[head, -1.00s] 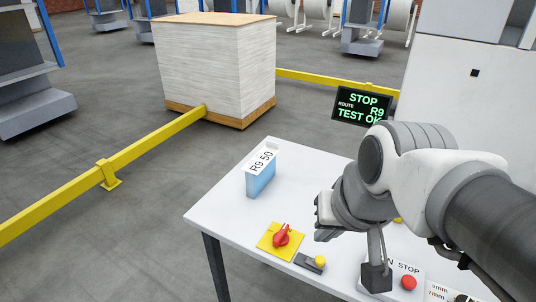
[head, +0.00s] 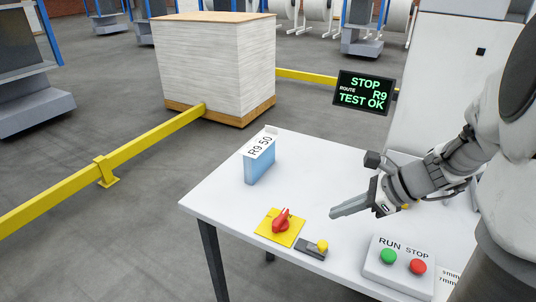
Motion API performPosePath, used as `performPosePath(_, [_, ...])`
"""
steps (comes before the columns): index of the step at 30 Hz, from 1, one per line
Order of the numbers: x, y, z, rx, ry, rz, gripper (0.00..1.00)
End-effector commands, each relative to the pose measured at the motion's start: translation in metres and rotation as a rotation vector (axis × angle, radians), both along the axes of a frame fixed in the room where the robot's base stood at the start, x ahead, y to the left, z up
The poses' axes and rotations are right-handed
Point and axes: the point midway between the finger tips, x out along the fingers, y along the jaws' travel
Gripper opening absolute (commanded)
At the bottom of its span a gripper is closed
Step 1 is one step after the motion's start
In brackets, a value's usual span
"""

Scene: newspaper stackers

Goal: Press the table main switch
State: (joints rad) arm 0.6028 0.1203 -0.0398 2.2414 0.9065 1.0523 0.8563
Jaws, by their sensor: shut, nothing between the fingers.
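A red rotary switch (head: 282,221) sits on a yellow plate (head: 267,238) near the front left of the white table (head: 230,204). Right beside it is a small dark box (head: 309,250) with a yellow button (head: 322,245) on top. The frame does not label either one as the main switch. My gripper (head: 336,212) is shut and empty, with its fingers pointing left. In the picture it shows above and right of the yellow button, apart from both controls. Its exact height over the table is hard to tell.
A white RUN/STOP box (head: 399,268) with a green button (head: 388,256) and red button (head: 418,267) is at the front right. A blue block with an "R9 50" label (head: 260,166) stands at the left. A display (head: 364,92) reads STOP, R9, TEST OK.

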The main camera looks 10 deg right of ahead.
Motion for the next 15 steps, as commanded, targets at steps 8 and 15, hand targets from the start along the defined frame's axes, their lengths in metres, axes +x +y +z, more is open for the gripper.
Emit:
performPosePath(8, [0.0058,-0.0166,-0.0092,0.067,0.030,-0.099,0.00])
performPosePath(15, [0.0057,-0.0160,-0.0090,0.065,0.029,-0.097,0.00])
